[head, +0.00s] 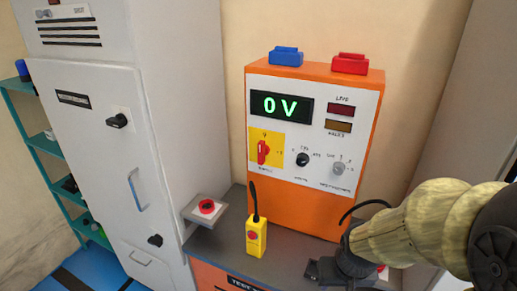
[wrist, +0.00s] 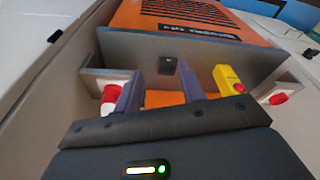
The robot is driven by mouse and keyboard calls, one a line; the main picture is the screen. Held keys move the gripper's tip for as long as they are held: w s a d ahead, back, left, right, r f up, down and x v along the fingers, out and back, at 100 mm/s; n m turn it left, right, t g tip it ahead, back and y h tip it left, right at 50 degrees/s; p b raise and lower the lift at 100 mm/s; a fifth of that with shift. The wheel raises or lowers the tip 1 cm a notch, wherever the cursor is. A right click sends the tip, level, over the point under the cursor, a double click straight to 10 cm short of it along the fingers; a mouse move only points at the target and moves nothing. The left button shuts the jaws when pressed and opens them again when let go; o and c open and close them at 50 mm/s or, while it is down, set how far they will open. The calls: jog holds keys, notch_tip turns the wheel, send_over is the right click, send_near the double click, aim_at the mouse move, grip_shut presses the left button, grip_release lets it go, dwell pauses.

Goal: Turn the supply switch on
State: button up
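The supply switch (head: 263,152) is a red rotary handle on a yellow plate, at the left of the orange cabinet's white panel. Its handle looks about upright. The display (head: 281,106) above it reads 0 V in green. My gripper (head: 318,270) is low over the grey bench at the right, below and to the right of the switch and well apart from it. In the wrist view my gripper (wrist: 160,92) has its two fingers apart with nothing held between them. The switch does not show in the wrist view.
A yellow hand unit (head: 256,236) with a black stem stands on the bench. A red button box (head: 205,208) is left of it. A black knob (head: 302,159) and a grey knob (head: 339,168) sit right of the switch. A tall grey cabinet (head: 160,110) stands at the left.

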jog(key=m+t+h+p, duration=0.4)
jog(key=t+h+p, duration=0.25)
jog(key=t, duration=0.75)
send_near(260, 148)
jog(key=v, duration=0.8)
jog(key=shift+w+d+f+p, duration=0.15)
jog(key=shift+f+p, duration=0.05)
jog(key=shift+p, duration=0.1)
jog(key=p+x, duration=0.6)
jog(key=x, duration=1.1)
jog(key=shift+w+r, duration=0.15)
jog(key=shift+w, duration=0.05)
jog(key=shift+c, duration=0.4)
